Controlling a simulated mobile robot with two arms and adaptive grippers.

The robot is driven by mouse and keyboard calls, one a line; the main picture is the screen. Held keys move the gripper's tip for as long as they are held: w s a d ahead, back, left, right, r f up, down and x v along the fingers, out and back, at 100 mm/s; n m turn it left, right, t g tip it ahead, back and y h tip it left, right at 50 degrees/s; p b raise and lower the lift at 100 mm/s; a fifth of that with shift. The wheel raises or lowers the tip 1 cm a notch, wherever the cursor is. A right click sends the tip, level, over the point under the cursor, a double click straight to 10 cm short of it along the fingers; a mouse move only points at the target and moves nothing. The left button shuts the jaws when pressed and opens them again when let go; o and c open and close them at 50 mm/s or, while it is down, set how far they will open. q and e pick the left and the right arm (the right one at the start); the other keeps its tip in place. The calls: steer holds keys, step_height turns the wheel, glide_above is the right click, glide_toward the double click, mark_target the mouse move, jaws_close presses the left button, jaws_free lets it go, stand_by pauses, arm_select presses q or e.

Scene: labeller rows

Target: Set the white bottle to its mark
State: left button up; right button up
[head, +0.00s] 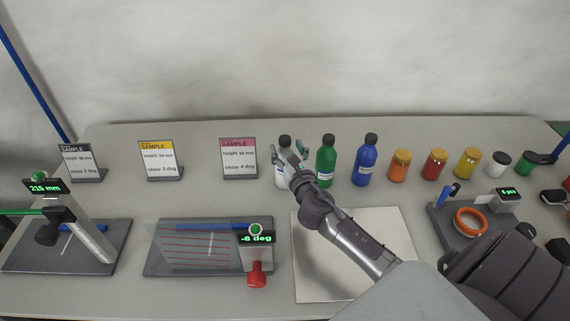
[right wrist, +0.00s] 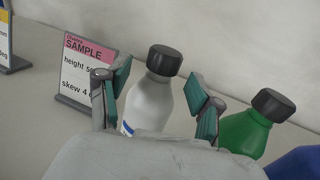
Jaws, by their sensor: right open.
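The white bottle (head: 282,180) with a black cap stands upright at the left end of the row of bottles. It also shows in the right wrist view (right wrist: 152,103), with a blue band low on its body. My right gripper (head: 290,155) is open at the bottle, and in the right wrist view its two green-padded fingers (right wrist: 160,95) stand on either side of it with gaps visible. The bottle's lower part is hidden by the gripper. I cannot tell which place is its mark. My left gripper is not in view.
The green bottle (head: 326,163) stands close to the right of the gripper; a blue bottle (head: 366,162) and several jars follow. Sample signs (head: 238,158) stand left. In front are a height gauge (head: 100,262), a skew plate (head: 185,270), a white mat (head: 312,280) and a tape device (head: 470,222).

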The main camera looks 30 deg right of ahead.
steer(key=shift+w+d, duration=0.15)
steer(key=shift+w, duration=0.55)
steer(key=shift+w+d+f, duration=0.1)
steer(key=shift+w+d, duration=0.05)
steer(key=shift+w, duration=0.2)
steer(key=shift+s, duration=0.1)
steer(key=shift+c, duration=0.2)
steer(key=c, duration=1.1)
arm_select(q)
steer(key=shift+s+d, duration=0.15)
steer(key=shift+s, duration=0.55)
